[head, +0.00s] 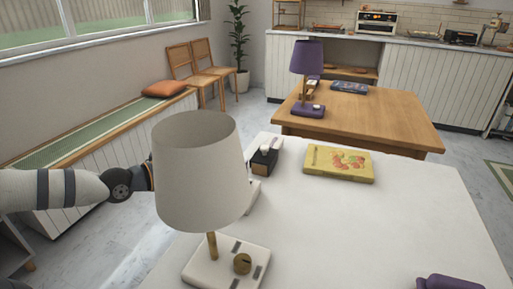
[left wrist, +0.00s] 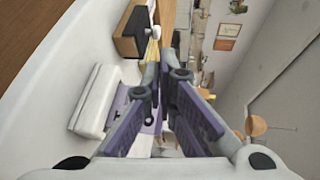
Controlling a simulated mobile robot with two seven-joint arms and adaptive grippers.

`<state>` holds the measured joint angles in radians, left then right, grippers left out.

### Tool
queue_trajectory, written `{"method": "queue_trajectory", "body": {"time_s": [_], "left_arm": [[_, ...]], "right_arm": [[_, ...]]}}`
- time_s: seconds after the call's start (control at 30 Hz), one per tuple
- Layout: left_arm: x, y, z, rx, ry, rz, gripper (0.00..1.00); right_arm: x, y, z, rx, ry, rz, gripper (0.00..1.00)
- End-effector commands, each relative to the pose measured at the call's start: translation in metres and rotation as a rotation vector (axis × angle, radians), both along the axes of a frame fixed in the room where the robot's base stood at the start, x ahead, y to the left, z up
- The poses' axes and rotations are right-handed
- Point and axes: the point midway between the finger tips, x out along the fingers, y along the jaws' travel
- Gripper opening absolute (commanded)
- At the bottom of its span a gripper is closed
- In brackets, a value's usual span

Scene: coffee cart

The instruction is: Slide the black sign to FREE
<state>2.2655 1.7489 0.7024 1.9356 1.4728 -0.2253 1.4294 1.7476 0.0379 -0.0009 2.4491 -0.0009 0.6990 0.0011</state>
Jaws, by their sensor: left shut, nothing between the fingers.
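A small black block (head: 263,162) with a pale top stands on the white table, just right of the lampshade in the head view. I take it for the black sign; no lettering on it can be read. A dark block with a wooden side (left wrist: 133,30), seemingly the same thing, shows at the top of the left wrist view. My left gripper (left wrist: 166,68) is shut and empty, its fingertips a little short of that block in the picture. In the head view the lampshade hides its fingers. My right gripper is in neither view.
A white lamp (head: 199,172) stands in front of my left arm. A white object (head: 254,193) is partly hidden behind it and shows in the wrist view (left wrist: 97,100). A yellow box (head: 338,164) lies to the right. The white table's (head: 380,235) middle is clear.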

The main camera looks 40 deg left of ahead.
Motion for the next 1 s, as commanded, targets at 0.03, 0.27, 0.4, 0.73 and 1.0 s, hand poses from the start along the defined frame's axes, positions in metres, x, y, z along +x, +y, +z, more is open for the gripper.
{"method": "queue_trajectory", "body": {"time_s": [0.03, 0.27, 0.4, 0.73, 1.0], "left_arm": [[0.001, 0.000, 0.000, 0.001, 0.001, -0.001, 0.00], [0.031, -0.009, -0.013, 0.004, 0.010, -0.005, 0.00], [0.061, -0.016, -0.019, 0.005, 0.009, -0.006, 0.00], [0.120, -0.030, -0.028, 0.003, 0.004, -0.002, 0.00], [0.134, -0.033, -0.027, 0.000, 0.000, -0.001, 0.00]], "right_arm": [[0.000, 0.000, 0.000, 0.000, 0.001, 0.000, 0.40], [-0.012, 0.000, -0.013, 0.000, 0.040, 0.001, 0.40], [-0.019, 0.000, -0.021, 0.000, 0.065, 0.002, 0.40], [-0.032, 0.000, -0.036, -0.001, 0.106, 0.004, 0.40], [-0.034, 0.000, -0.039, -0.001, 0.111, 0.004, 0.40]]}}
